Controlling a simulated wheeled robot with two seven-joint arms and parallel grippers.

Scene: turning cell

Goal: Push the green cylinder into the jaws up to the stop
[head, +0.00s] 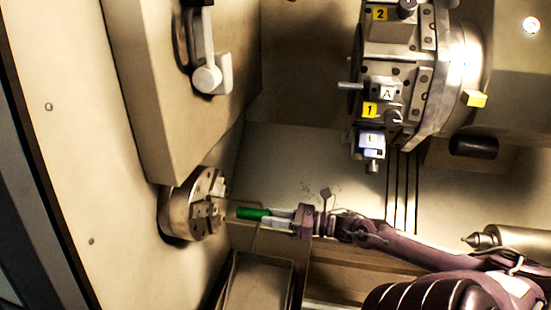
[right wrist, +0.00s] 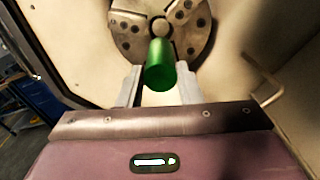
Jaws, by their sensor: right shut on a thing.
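The green cylinder (head: 252,213) lies roughly level between the fingers of my right gripper (head: 271,216), which is shut on it. Its free end points left at the chuck (head: 180,212). In the head view a short gap shows between that end and the chuck jaws (head: 216,209). In the right wrist view the green cylinder (right wrist: 160,68) sticks out ahead of the fingers, in front of the middle of the round chuck face (right wrist: 128,42). It hides part of the chuck centre, and the stop cannot be made out. My left gripper is not in view.
A tool turret (head: 390,75) with numbered holders hangs at the upper right. A tailstock point (head: 478,240) stands at the right, close to my right arm. A tray-like box (head: 258,282) lies below the gripper. A bent rod (right wrist: 268,92) shows at the right in the wrist view.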

